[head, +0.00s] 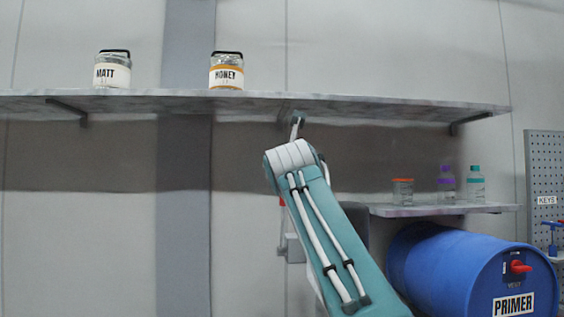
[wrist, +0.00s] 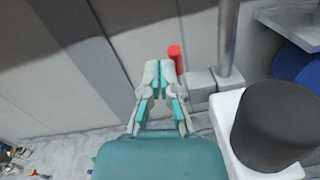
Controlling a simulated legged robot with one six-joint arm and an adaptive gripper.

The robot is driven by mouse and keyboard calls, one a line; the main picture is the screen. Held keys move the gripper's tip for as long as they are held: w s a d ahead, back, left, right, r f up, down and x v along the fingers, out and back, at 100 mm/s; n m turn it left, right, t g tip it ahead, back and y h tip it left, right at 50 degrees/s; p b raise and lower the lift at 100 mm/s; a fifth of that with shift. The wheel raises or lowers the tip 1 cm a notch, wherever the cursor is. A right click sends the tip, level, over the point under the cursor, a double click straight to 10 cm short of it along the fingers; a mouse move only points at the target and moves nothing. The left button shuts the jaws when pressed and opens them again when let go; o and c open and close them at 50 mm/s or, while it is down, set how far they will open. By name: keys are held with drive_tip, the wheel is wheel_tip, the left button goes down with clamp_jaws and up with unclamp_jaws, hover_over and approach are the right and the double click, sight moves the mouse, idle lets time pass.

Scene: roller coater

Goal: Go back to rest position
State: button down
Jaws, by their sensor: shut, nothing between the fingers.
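My gripper (wrist: 158,75) shows in the wrist view with its two fingertips together and nothing between them. In the head view my teal arm rises from the bottom right to a white joint just under the long shelf. My gripper's fingers cannot be made out in the head view.
A lower shelf (head: 430,210) with small bottles and a blue PRIMER barrel (head: 455,275) stand at the right. A red-ended fixture (wrist: 176,55) is beside my gripper.

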drive_tip(key=shift+s+r, duration=0.45)
drive_tip(key=shift+r, duration=0.2)
drive_tip(key=s+d+f+m+g+h, duration=0.1)
drive_tip(key=s+d+f+m+g, duration=0.1)
drive_tip(key=s+d+f+m, duration=0.35)
drive_tip(key=s+d+f+m+g+h, duration=0.1)
drive_tip(key=s+d+f+m+g, duration=0.25)
drive_tip(key=f+m, duration=0.4)
drive_tip(key=s+d+f+m+g, duration=0.2)
drive_tip(key=s+d+f+m, duration=0.3)
drive_tip(key=f, duration=0.3)
drive_tip(key=s+d+f+m+g, duration=0.2)
drive_tip(key=s+f+m, duration=0.6)
drive_tip(key=f, duration=0.6)
drive_tip(key=s+d+f+m+g, duration=0.3)
drive_tip(key=s+f+m, duration=0.6)
drive_tip(key=s+f, duration=0.4)
drive_tip(key=shift+s+d+f+h, duration=0.25)
drive_tip(key=shift+d+f+h, duration=0.05)
drive_tip(key=shift+d+f, duration=0.4)
drive_tip(key=shift+r, duration=0.1)
